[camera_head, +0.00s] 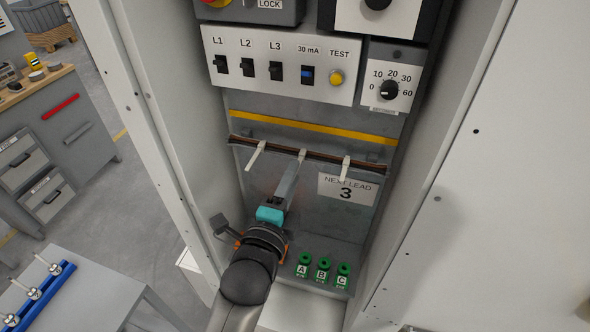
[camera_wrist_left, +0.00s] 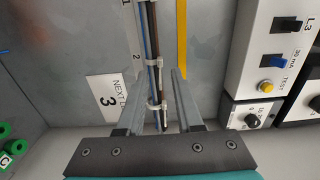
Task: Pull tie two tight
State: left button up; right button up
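A cable bundle (camera_head: 325,159) runs across the cabinet's back panel with three pale cable ties on it. The left tie (camera_head: 256,156) and the right tie (camera_head: 346,168) have tails sticking out. The middle tie, tie two (camera_head: 302,153), is partly hidden by my left gripper (camera_head: 298,166). In the left wrist view, tie two (camera_wrist_left: 155,63) sits beside a "2" mark, just beyond the fingertips. There my left gripper (camera_wrist_left: 160,75) shows two fingers apart, with the cables visible between them. I cannot tell whether a finger touches the tie. My right gripper is not in view.
A "NEXT LEAD 3" plate (camera_head: 345,188) is right of the gripper. Green terminals (camera_head: 323,269) marked A, B, C stand below. A switch panel (camera_head: 282,66) and a dial (camera_head: 390,90) are above. Cabinet walls (camera_head: 187,130) close in the sides.

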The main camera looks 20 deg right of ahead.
pick_arm(q)
jog(key=p+v, duration=0.3)
jog(key=v, duration=0.2)
jog(key=shift+s+a, duration=0.2)
jog(key=shift+s, duration=0.05)
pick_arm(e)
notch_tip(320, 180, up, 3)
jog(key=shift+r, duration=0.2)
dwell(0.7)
